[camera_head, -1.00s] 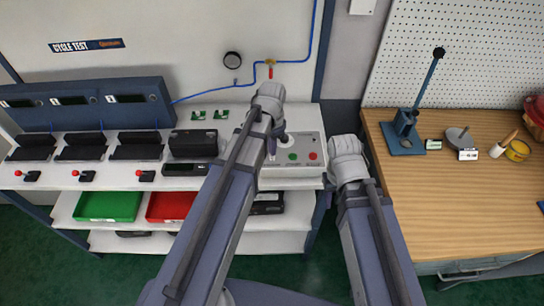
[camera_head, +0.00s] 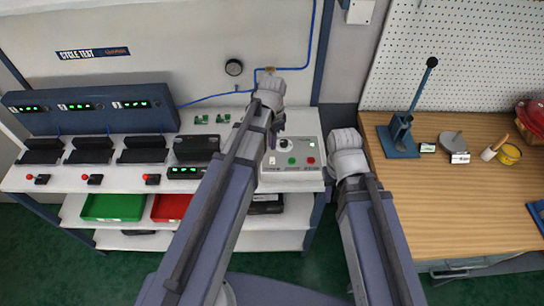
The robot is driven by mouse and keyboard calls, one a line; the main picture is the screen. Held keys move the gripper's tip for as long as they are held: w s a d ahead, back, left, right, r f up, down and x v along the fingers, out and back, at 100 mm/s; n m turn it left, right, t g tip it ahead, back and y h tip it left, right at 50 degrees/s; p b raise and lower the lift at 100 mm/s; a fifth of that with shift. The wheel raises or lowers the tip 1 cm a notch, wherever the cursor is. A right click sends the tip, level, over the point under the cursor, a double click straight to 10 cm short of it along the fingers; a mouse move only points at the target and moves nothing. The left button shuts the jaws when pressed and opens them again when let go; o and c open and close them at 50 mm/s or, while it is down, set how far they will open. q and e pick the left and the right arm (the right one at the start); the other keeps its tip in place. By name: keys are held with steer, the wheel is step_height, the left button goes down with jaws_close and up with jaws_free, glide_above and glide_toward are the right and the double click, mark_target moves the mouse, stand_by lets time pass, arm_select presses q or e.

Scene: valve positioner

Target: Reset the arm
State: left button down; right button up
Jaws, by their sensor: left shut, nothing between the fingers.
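My left arm reaches up over the bench, and a small part of my left gripper (camera_head: 278,126) shows past the wrist, above the grey control box (camera_head: 291,172). It is shut and empty, and its wrist hides part of it. The box has a round knob (camera_head: 284,144), a green button (camera_head: 292,161) and a red button (camera_head: 311,161). A small brass valve (camera_head: 269,70) sits on the blue air line on the wall, just above my left wrist. My right wrist is over the gap between the benches, and it hides the right gripper.
A blue panel with lit green displays (camera_head: 79,106) stands left, behind several black stations with red-knobbed levers (camera_head: 152,179). A green tray (camera_head: 113,206) and a red tray (camera_head: 170,207) are on the shelf below. A blue lever press (camera_head: 399,139) stands on the wooden bench (camera_head: 440,210).

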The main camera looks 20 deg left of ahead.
arm_select(q)
steer(key=shift+r+p, duration=0.3)
steer(key=shift+r, duration=0.3)
steer(key=shift+s+d+f, duration=0.1)
steer(key=s+d+f+n+y+b, duration=0.1)
steer(key=s+d+n, duration=0.4)
steer(key=s+d, duration=0.5)
steer(key=s+f+b, duration=0.1)
steer(key=s, duration=0.3)
steer(key=shift+d, duration=0.15)
